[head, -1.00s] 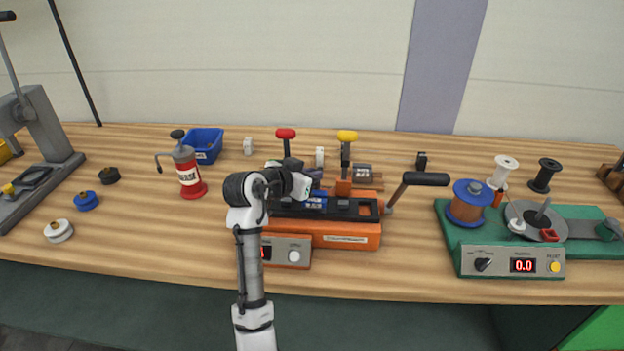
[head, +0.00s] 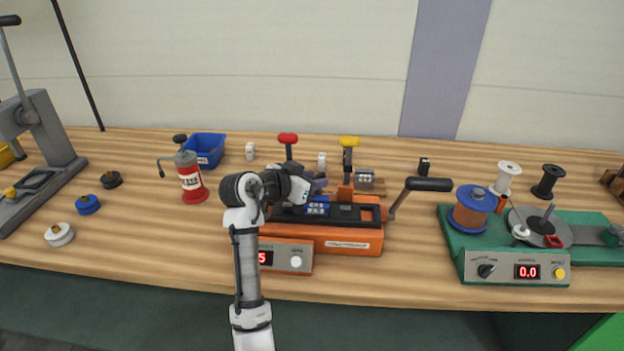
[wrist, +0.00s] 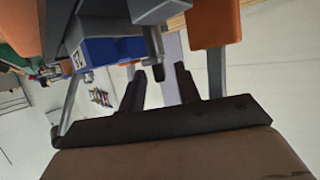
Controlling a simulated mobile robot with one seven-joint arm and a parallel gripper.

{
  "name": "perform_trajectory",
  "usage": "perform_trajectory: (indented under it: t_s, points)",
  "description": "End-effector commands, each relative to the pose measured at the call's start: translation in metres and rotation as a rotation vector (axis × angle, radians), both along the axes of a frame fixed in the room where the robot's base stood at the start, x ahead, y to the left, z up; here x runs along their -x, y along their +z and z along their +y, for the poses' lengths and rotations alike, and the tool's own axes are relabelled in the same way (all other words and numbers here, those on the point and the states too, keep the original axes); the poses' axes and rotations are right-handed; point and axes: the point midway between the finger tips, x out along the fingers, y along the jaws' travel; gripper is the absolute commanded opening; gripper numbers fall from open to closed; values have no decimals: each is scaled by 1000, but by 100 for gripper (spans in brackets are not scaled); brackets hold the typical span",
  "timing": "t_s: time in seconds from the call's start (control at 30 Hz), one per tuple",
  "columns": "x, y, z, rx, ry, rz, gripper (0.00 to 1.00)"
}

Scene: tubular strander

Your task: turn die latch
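The orange machine (head: 352,240) stands on the bench in front of my arm, with a blue block (head: 317,208) in its black top. It carries a red-knobbed lever (head: 288,140), a yellow-knobbed lever (head: 349,142) and a black-handled lever (head: 428,184). My gripper (head: 320,186) is over the left part of the machine, partly hidden by my wrist. In the wrist view, my two dark fingers (wrist: 158,90) are apart, with a grey, black-tipped lever (wrist: 158,73) at the gap between their tips. I cannot tell whether they touch it. The blue block (wrist: 112,50) shows beside it. I cannot tell which part is the die latch.
A red grease can (head: 190,180) and a blue bin (head: 207,148) stand left of the machine. A green spooling unit (head: 460,240) is on the right. Bare bench lies between the orange machine and that unit.

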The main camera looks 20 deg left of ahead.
Motion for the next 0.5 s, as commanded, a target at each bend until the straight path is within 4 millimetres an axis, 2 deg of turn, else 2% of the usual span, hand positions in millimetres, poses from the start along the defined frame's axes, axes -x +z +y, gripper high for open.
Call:
perform_trajectory:
  t_s: [0.27, 0.37, 0.5]
  points:
    - [7, 3, 3, -1, 1, -2, 33]
    - [21, 7, 9, -2, 2, -4, 33]
    - [48, 19, 20, -4, 3, -6, 33]
